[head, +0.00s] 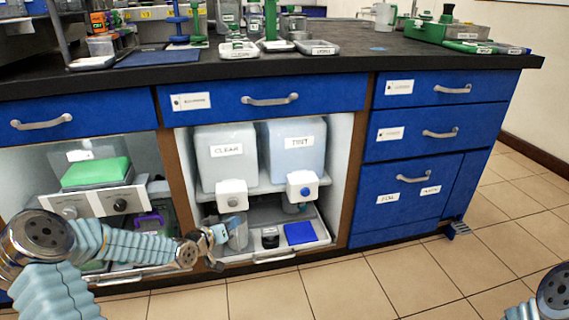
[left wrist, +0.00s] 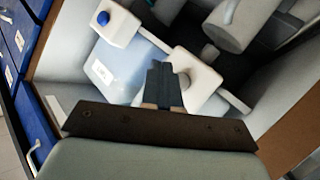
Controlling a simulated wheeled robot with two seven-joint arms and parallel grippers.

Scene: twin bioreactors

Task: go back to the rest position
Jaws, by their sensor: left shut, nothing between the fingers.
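My left arm comes in from the left in the head view. Its gripper (head: 229,229) is shut and empty, low in front of the open cabinet bay. In the left wrist view the closed fingers (left wrist: 162,80) overlap the white tap block of a container; I cannot tell whether they touch it. In the head view the CLEAR container (head: 226,150) and a second labelled container (head: 297,143) stand side by side on the bay's shelf, each with a white tap block in front. My right gripper is out of view; only part of my right arm shows at the lower right.
Below the containers a pulled-out tray (head: 268,255) holds a dark jar (head: 270,237) and a blue square (head: 299,232). Blue drawers (head: 430,130) are at the right. The black worktop (head: 350,62) carries several instruments. The tiled floor (head: 400,285) in front is clear.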

